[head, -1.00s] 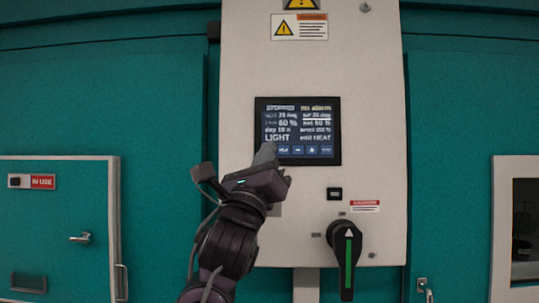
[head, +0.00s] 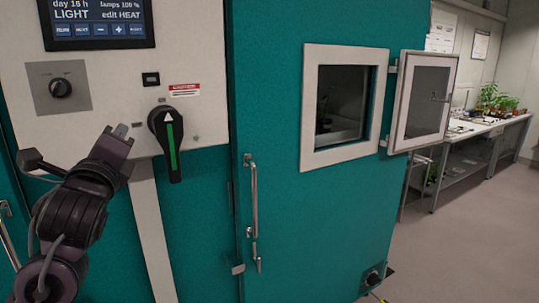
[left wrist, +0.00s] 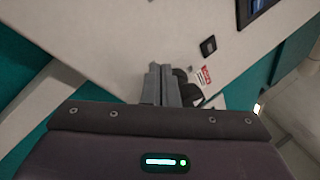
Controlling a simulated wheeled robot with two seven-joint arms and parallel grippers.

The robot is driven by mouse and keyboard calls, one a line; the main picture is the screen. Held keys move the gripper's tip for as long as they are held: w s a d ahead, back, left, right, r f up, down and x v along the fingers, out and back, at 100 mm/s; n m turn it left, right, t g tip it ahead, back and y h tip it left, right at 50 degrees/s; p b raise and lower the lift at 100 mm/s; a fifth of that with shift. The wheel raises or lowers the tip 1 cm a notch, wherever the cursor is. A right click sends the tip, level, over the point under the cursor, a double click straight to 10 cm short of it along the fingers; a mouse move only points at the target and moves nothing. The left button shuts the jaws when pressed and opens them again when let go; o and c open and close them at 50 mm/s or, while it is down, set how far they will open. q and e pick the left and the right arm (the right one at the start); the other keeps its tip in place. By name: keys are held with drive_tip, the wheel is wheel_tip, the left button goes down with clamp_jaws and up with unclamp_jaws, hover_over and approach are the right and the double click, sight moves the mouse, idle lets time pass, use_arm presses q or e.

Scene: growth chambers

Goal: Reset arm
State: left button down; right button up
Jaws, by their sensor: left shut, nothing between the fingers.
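My left gripper (head: 121,131) is shut and empty, in front of the white control panel (head: 206,75) at the lower left of the head view. Its shut fingers also show in the left wrist view (left wrist: 161,84), with the panel behind them. A black rotary handle (head: 168,140) with a green stripe is just right of the gripper in the head view, and a gap seems to lie between them. The display (head: 98,22) above reads "LIGHT" and "edit HEAT". My right gripper is not in view.
A small black knob (head: 60,88) sits on a grey plate at the left. The teal chamber door (head: 290,215) has a vertical metal handle (head: 253,200) and a window whose framed cover (head: 424,100) stands open. A bench with plants (head: 497,100) is at the far right, with clear floor before it.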

use_arm(q)
drive_tip(key=s+d+f+n+g+h, duration=0.1)
drive_tip(key=s+d+f+n+g, duration=0.2)
drive_tip(key=f, duration=0.8)
drive_tip(key=s+d+f+n+g+h, duration=0.1)
drive_tip(key=s+f+n+g, duration=0.3)
drive_tip(key=f, duration=0.6)
drive_tip(key=d+f+n+g+h, duration=0.15)
drive_tip(key=f+n, duration=0.25)
drive_tip(key=f, duration=0.7)
drive_tip(key=s+d+f+n+g, duration=0.2)
drive_tip(key=s+f+n+g, duration=0.3)
drive_tip(key=s+f, duration=0.4)
drive_tip(key=s+d+f+n+g, duration=0.2)
drive_tip(key=s+f+n+g, duration=0.3)
drive_tip(key=s, duration=0.5)
drive_tip(key=s+f+x, duration=0.1)
drive_tip(key=s+x, duration=0.2)
drive_tip(key=x, duration=1.1)
drive_tip(key=s+d+x, duration=0.1)
drive_tip(key=s+x, duration=0.2)
drive_tip(key=x, duration=1)
drive_tip(key=s+a+f, duration=0.2)
drive_tip(key=s+f, duration=0.8)
drive_tip(key=f, duration=0.1)
drive_tip(key=s+a+f+g, duration=0.1)
drive_tip(key=s+a+f, duration=0.1)
drive_tip(key=s+f, duration=0.9)
drive_tip(key=shift+s+n, duration=0.2)
drive_tip(key=shift+n, duration=0.1)
